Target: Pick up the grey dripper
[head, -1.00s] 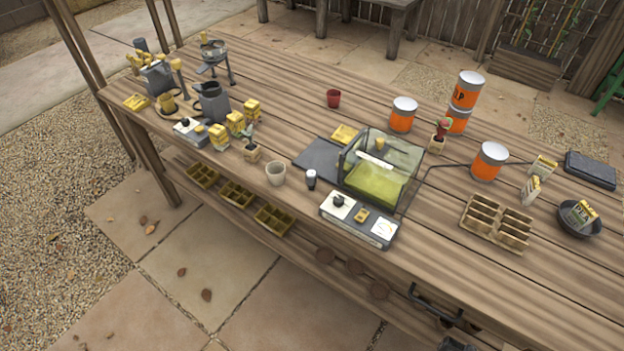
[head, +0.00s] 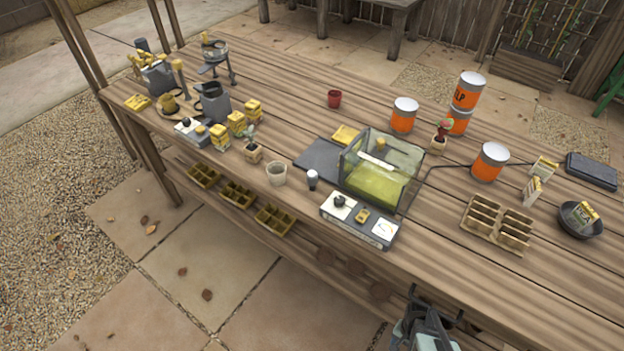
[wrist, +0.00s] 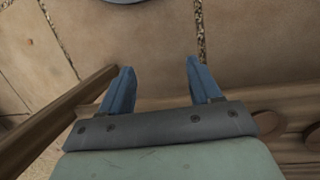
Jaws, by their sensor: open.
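I cannot tell for certain which thing is the grey dripper. The likeliest is a grey, dish-topped piece (head: 214,56) on a legged stand at the far left of the table in the head view. A grey jug (head: 212,103) stands in front of it. My gripper (head: 428,328) shows at the bottom edge of the head view, low by the table's front side and far from that piece. In the wrist view my gripper (wrist: 160,66) has its two blue fingers apart, with nothing between them. No dripper shows in the wrist view.
A glass-walled box (head: 380,170) and a control unit (head: 358,220) stand mid-table. Orange-and-white cans (head: 490,162) stand at the right. Yellow blocks (head: 237,122) and a beige cup (head: 276,173) stand left of the box. The table's front edge lies above my gripper.

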